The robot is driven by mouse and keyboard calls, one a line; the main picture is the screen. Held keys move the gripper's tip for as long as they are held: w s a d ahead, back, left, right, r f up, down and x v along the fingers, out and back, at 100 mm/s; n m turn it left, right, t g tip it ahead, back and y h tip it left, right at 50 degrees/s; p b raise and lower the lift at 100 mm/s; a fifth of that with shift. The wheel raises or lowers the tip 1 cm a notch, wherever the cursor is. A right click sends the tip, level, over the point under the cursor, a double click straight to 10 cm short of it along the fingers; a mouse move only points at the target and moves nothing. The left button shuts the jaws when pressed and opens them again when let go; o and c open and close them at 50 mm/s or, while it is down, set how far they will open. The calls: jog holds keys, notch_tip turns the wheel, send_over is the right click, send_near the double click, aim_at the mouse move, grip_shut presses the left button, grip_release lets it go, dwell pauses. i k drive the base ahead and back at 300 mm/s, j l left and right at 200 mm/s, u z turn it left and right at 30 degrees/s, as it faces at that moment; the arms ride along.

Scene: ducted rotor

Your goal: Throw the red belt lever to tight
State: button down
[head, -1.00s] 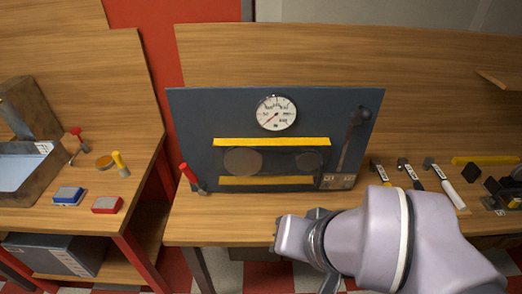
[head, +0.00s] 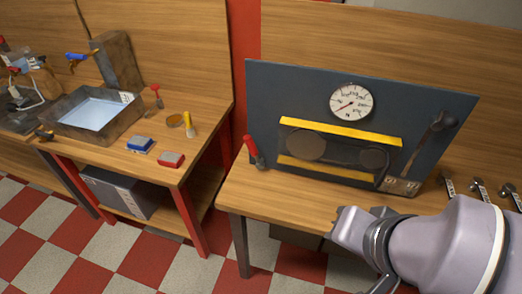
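The red belt lever (head: 251,147) is at the lower left of a dark panel (head: 262,95) that stands on the wooden bench. Its red grip is up and leans left, and its dark base is near the bench top. The panel carries a round dial (head: 351,102) and a belt drive with two pulleys (head: 306,145) between yellow bars. My gripper (head: 350,226) is at the bench's front edge, right of and nearer than the lever, apart from it. Its fingers are partly hidden and too unclear to tell whether they are open.
A second, dark lever (head: 431,138) is on the panel's right side. Several hammers (head: 480,188) lie right of it. A gap separates the benches; checkered floor lies in front.

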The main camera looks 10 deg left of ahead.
aim_at(249, 141)
jog(key=j+u, duration=0.8)
